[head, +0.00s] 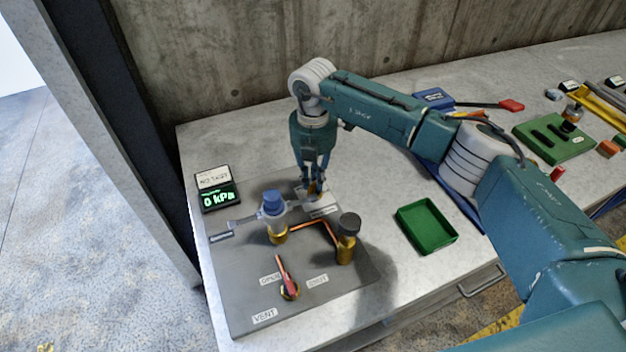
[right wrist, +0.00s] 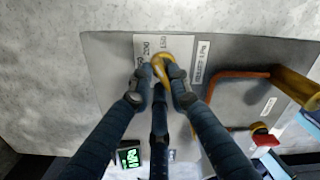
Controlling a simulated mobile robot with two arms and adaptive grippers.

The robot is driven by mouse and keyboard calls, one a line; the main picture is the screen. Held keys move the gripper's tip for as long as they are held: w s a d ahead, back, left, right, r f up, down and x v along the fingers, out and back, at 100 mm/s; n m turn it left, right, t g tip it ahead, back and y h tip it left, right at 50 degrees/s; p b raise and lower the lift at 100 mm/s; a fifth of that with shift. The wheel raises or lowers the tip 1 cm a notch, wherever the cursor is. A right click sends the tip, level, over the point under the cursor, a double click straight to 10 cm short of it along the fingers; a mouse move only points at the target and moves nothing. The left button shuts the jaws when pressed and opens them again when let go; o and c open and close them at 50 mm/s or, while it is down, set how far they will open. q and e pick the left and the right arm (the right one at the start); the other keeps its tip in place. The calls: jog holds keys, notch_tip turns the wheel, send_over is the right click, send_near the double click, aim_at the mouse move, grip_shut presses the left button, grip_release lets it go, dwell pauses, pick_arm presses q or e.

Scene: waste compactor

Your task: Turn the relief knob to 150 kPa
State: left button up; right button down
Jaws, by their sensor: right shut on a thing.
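The relief knob is a small brass knob (right wrist: 163,66) in the right wrist view, set on the grey panel (right wrist: 112,62). My right gripper (right wrist: 160,77) is shut on it from above. In the head view the same gripper (head: 314,188) points down at the panel's back edge, its fingers mostly hiding the knob. A white scale label (right wrist: 150,42) beside the knob shows 200 and 150, with another number partly hidden. I cannot tell which number the knob points to. A digital display (head: 219,197) reads 0 kPa. My left gripper is not in view.
A blue-capped valve (head: 273,203), a dark-capped brass valve (head: 348,238), copper pipe and a red-handled vent lever (head: 286,277) stand on the panel near the gripper. A green tray (head: 427,226) lies to the right. Bare worktop lies behind the panel.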

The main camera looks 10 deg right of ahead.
aim_at(314, 182)
jog(key=m, duration=0.5)
jog(key=shift+w+d+r+m+b, duration=0.1)
jog(key=shift+m+b, duration=0.2)
jog(key=shift+m, duration=0.1)
dwell(0.4)
jog(key=c, duration=1.6)
grip_release()
jog(key=shift+c, duration=0.2)
notch_tip(314, 182, up, 12)
